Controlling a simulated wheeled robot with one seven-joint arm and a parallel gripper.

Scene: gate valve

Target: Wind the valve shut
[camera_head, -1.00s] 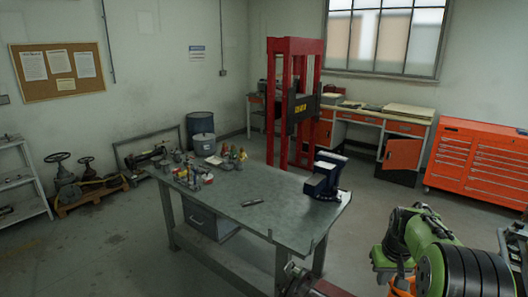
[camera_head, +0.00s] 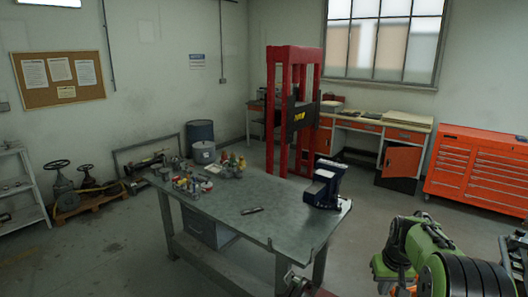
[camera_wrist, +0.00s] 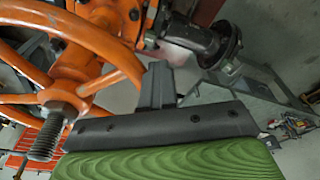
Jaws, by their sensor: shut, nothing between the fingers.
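An orange valve handwheel (camera_wrist: 112,66) with curved spokes fills the left of the wrist view. A bare threaded stem (camera_wrist: 46,140) sticks out beside its rim and spokes. My gripper (camera_wrist: 160,82) has its dark fingers together and empty, just right of the wheel's rim. Whether they touch the rim I cannot tell. A dark flanged metal part (camera_wrist: 205,42) is behind, at the upper middle. In the head view my green arm (camera_head: 430,250) covers the lower right, and the gripper itself is not visible there.
A steel workbench (camera_head: 235,230) with a blue vice (camera_head: 326,186) stands in the middle. A red press (camera_head: 293,110) and an orange tool cabinet (camera_head: 478,170) are behind. Other valves (camera_head: 62,185) rest on a pallet at the left. Floor at the lower left is clear.

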